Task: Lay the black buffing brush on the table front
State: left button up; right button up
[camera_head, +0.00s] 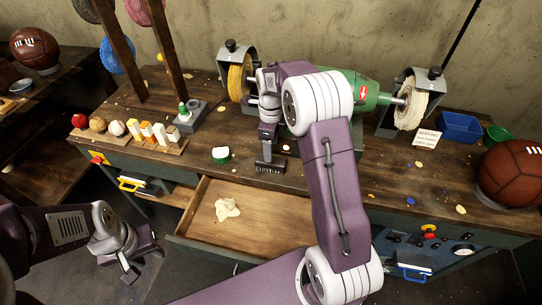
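The black buffing brush (270,167) is at the front edge of the workbench top (330,178), just behind the open drawer. My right gripper (267,152) points down directly over the brush and meets its top. Its fingers are seen edge-on, so I cannot tell whether they are shut on the brush. I also cannot tell whether the brush touches the table. My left gripper (143,264) is low at the left, in front of the bench and away from the brush. Its fingers are apart and nothing is between them.
An open drawer (205,206) holds a crumpled cloth (227,208). A green buffing machine (366,92) stands behind. A leather ball (515,172) and a blue bin (460,127) are at the right.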

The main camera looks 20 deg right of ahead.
notch_tip(320, 180, up, 5)
jog(key=s+a+f+n, duration=0.2)
jog(key=s+f+n, duration=0.1)
jog(key=s+n, duration=0.7)
jog(key=s+a+f+n+t, duration=0.1)
jog(key=s+a+f+n, duration=0.2)
jog(key=s+n, duration=0.6)
jog(key=n, duration=0.6)
jog(key=shift+s+a, duration=0.35)
